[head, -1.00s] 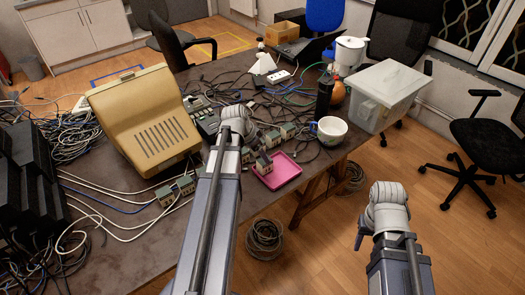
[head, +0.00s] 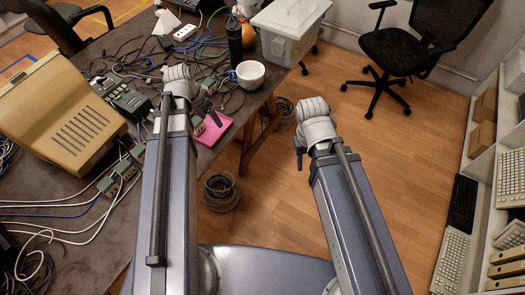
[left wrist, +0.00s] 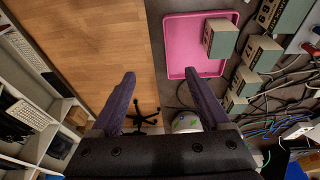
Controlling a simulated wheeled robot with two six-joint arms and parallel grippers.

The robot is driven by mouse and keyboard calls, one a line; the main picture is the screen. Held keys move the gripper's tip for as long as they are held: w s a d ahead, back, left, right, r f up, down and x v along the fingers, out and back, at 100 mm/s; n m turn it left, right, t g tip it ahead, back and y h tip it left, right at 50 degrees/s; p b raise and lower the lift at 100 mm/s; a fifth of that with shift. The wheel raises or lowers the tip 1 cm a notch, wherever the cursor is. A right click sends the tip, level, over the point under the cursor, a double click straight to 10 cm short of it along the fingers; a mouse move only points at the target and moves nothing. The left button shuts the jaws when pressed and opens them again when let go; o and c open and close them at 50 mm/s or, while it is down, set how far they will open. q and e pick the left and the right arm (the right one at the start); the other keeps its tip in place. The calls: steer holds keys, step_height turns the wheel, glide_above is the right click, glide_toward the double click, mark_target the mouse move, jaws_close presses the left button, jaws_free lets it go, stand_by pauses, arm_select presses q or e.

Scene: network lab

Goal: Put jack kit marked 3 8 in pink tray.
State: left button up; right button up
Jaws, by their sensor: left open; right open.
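The pink tray (head: 219,132) lies at the table's edge in the head view and at upper middle in the left wrist view (left wrist: 183,50). One green-and-beige jack kit (left wrist: 220,38) stands inside it, by the side nearest the other kits. Its marking is not readable. More jack kits stand beside the tray, including one (left wrist: 262,52) with a blurred dark label and smaller ones (left wrist: 245,81). My left gripper (left wrist: 162,100) is open and empty; in the head view its fingers show near the tray. My right gripper (head: 300,156) is open and empty, over the floor right of the table.
More jack kits (head: 108,186) stand among cables left of my left arm. A white mug (head: 251,75), a dark bottle (head: 235,43) and a clear plastic box (head: 289,30) stand beyond the tray. Cable coils (head: 221,191) lie on the floor. Shelves (head: 497,190) stand at right.

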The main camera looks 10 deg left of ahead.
arm_select(q)
steer(key=s+d+g+y, duration=0.1)
steer(key=s+d, duration=0.4)
steer(key=d, duration=0.5)
steer(key=s+d+g+y, duration=0.1)
steer(key=s+d+y, duration=0.1)
steer(key=s+d, duration=0.4)
steer(key=d, duration=0.5)
steer(key=shift+s+d+f+n+g, duration=0.3)
steer(key=shift+g, duration=0.1)
